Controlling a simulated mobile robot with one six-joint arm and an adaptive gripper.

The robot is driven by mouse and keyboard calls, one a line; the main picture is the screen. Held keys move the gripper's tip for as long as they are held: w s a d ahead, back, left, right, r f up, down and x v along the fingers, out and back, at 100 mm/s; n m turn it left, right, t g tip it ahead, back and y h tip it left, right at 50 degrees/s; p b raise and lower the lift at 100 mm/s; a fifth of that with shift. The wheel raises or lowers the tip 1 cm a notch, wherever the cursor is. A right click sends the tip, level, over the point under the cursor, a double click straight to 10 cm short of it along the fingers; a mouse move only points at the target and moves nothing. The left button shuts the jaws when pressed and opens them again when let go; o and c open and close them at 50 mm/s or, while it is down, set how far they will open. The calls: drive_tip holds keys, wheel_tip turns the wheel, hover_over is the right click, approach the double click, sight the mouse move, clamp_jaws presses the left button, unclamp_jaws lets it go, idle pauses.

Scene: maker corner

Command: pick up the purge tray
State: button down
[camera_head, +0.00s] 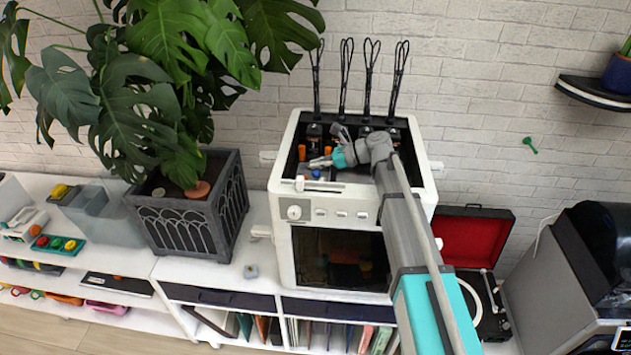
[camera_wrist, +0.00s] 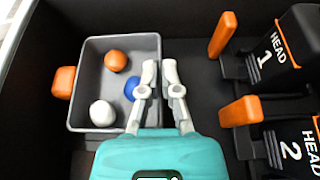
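The purge tray (camera_wrist: 88,62) is a small grey open box with an orange tab on its left side. It holds an orange ball, a blue ball and a white ball. In the head view the tray (camera_head: 330,178) sits inside the printer's open top, at the front left. My gripper (camera_wrist: 160,68) has one finger inside the tray and one outside, close together across its right wall, and looks shut on that wall. In the head view my gripper (camera_head: 318,163) is over the tray. The exact contact at the fingertips is hard to see.
The white printer housing (camera_head: 362,216) walls in the tray. Numbered black print heads with orange levers, such as head 1 (camera_wrist: 280,55), stand to the right in the wrist view. Black cable loops (camera_head: 371,75) rise behind. A planter (camera_head: 190,220) stands left of the printer.

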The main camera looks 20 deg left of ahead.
drive_tip(key=shift+r, duration=0.15)
idle(0.4)
wheel_tip(320, 180, up, 10)
drive_tip(key=p, duration=1)
idle(0.5)
